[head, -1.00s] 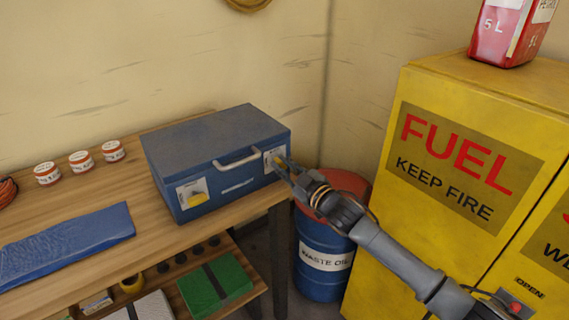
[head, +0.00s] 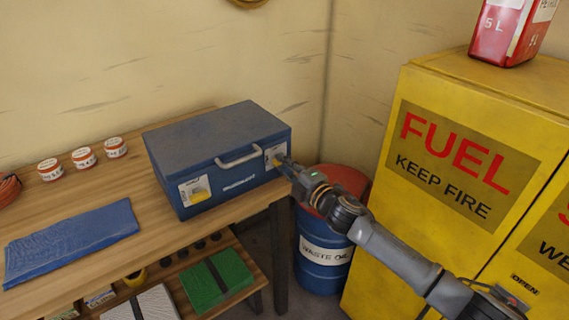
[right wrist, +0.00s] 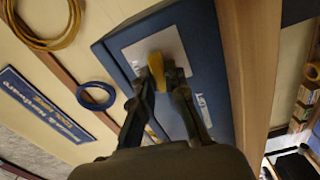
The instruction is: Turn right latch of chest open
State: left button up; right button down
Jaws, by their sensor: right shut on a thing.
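The blue chest (head: 215,150) stands closed on the wooden bench, with a grey carry handle on its front. Its left latch (head: 196,191) is a yellow tab on a pale plate. The right latch sits on a pale plate (head: 275,153) near the chest's right front corner, mostly hidden by my gripper in the head view. In the right wrist view the yellow latch (right wrist: 156,72) stands between my fingers. My right gripper (head: 284,163) is shut on this latch; it also shows in the right wrist view (right wrist: 162,88). My left gripper is out of view.
The wooden bench (head: 70,193) holds a blue cloth (head: 72,240) and several small tins (head: 83,158). A blue waste oil drum (head: 325,262) with a red top stands under my right arm. A yellow fuel cabinet (head: 470,150) stands at right.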

jog(key=shift+r+n, duration=0.2)
jog(key=shift+n, duration=0.4)
jog(key=c, duration=1.4)
grip_release()
jog(key=shift+o, duration=0.2)
jog(key=shift+w+a+f, duration=0.1)
jog(key=shift+f, duration=0.1)
jog(key=v, duration=1.2)
